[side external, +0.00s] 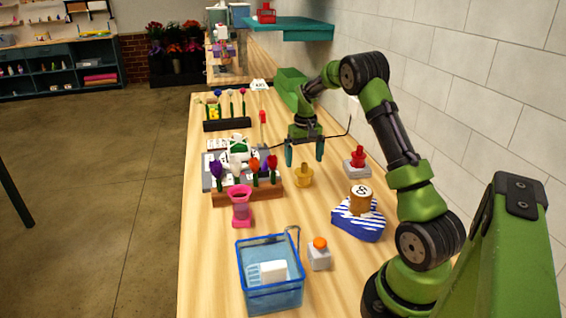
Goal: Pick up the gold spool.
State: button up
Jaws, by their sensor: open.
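The gold spool (304,175) stands on the wooden bench near its middle. It is a small yellow-gold piece with a wider base. My gripper (304,154) is open, with two teal fingers pointing down. In this view the fingers show just above and behind the spool, with a gap between them. I see nothing held between them. I cannot tell from this one view how far the fingers are from the spool in depth.
A red spool (358,157) on a pale block stands to the right. A blue-striped item (358,218) bears a brown spool (360,200). A wooden flower rack (232,197) and pink vase (241,206) stand left. A blue basket (270,285) and orange-topped bottle (319,254) stand in front.

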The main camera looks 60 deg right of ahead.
aim_at(304, 164)
notch_tip(304, 164, down, 6)
jog(key=shift+s+r, duration=0.1)
jog(key=shift+r, duration=0.05)
jog(key=shift+c, duration=0.3)
jog(key=c, duration=1.1)
